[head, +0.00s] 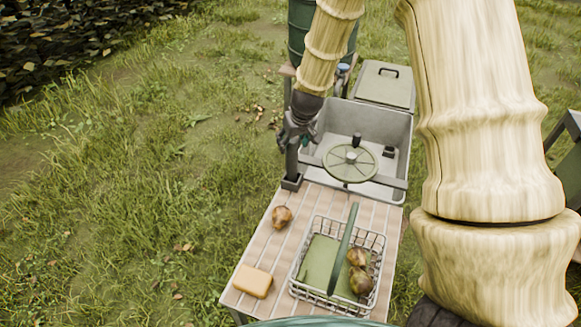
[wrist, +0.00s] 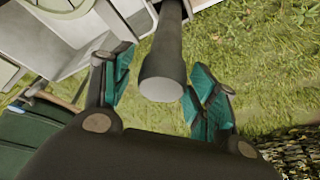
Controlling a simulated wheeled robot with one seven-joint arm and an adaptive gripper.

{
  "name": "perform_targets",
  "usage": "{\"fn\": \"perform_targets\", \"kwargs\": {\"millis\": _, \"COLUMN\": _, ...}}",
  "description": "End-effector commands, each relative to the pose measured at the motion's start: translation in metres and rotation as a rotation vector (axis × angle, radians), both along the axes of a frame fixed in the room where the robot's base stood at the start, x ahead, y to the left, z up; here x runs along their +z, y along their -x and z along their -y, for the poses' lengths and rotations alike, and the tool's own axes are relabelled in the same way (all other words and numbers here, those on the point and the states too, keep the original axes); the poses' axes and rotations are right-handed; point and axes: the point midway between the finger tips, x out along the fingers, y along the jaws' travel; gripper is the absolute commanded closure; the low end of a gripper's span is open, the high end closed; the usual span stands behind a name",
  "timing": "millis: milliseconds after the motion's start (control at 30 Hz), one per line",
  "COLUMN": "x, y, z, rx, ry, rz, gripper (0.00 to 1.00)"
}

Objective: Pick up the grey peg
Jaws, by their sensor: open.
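The grey peg (head: 292,160) stands upright on a dark square base (head: 291,183) at the left of the table's far end in the head view. In the wrist view the peg (wrist: 166,60) is a dark grey shaft with a paler round end, in the gap between the two teal-padded fingers. My gripper (head: 300,128) is at the peg's upper end in the head view. The exact depth of the peg between the fingers is hard to tell.
A grey basin (head: 405,135) with a round green disc (head: 350,163) stands beside the peg. A slatted table (head: 262,245) holds a wire basket (head: 372,310) with pears, a loose pear (head: 282,216) and a yellow block (head: 253,281). Grass on the left is open.

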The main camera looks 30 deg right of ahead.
Motion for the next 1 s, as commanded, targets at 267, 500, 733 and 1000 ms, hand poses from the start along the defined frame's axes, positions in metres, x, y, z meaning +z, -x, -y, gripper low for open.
{"fn": "perform_targets", "kwargs": {"millis": 267, "x": -0.009, "y": -0.002, "z": 0.0, "rx": 0.0, "ry": 0.0, "rz": -0.001, "gripper": 0.42}}
{"fn": "perform_targets", "kwargs": {"millis": 500, "x": -0.029, "y": -0.005, "z": -0.001, "rx": -0.001, "ry": -0.001, "rz": -0.002, "gripper": 0.42}}
{"fn": "perform_targets", "kwargs": {"millis": 733, "x": -0.047, "y": -0.012, "z": -0.001, "rx": 0.0, "ry": 0.0, "rz": -0.001, "gripper": 0.42}}
{"fn": "perform_targets", "kwargs": {"millis": 1000, "x": -0.053, "y": -0.014, "z": -0.001, "rx": 0.0, "ry": 0.0, "rz": 0.001, "gripper": 0.42}}
